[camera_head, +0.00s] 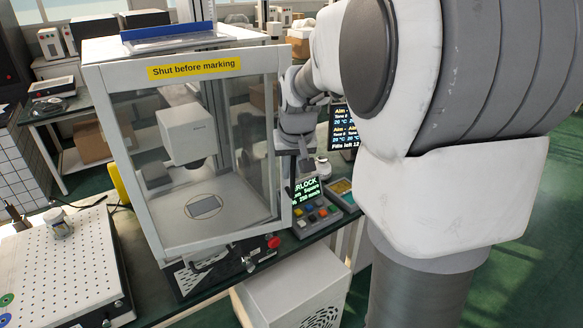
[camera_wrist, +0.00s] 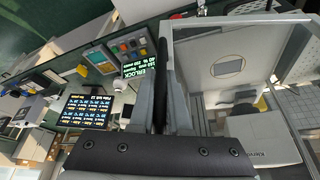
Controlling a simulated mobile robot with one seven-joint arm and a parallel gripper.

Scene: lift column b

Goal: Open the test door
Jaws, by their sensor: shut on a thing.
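The door (camera_head: 205,68) is a clear panel in a pale frame with a yellow label, "Shut before marking", on the front of a glass-sided marking cabinet. I cannot tell whether it stands slightly ajar. Its pale frame also shows in the wrist view (camera_wrist: 240,18). My gripper (camera_head: 304,165) is at the door's right edge, fingers pointing down in the head view. In the wrist view my gripper (camera_wrist: 165,75) is shut on a dark upright bar, apparently the door handle (camera_wrist: 162,52). The fingers hide most of the handle.
Inside the cabinet are a white marking head (camera_head: 187,133) and a plate (camera_head: 204,207). A button panel (camera_head: 318,215) and a lit screen (camera_head: 343,128) stand to the right.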

